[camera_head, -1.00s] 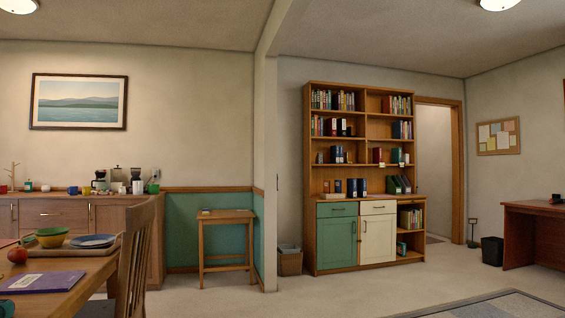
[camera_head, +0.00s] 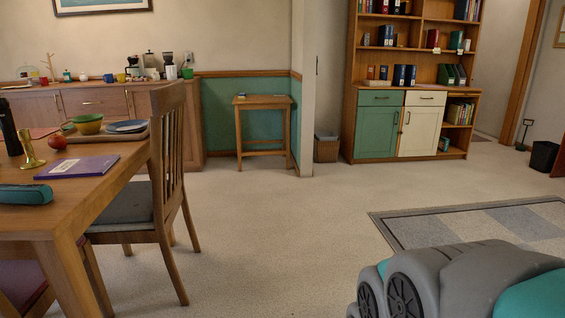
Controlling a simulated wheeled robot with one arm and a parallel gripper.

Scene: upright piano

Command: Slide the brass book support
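I cannot make out a brass book support for certain in this view. The tall wooden bookcase (camera_head: 350,100) at the back right holds several books and binders, too small to show any support clearly. A small brass-coloured object (camera_head: 29,150) with a flared base stands on the dining table at the left; I cannot tell exactly what it is. My gripper is not in view. A grey and teal part of my own body fills the bottom right corner.
The wooden dining table (camera_head: 115,172) and a chair (camera_head: 166,165) occupy the left. A small side table (camera_head: 262,103) and a waste bin (camera_head: 326,150) stand at the back. A grey rug (camera_head: 440,226) lies at right. The carpet between is clear.

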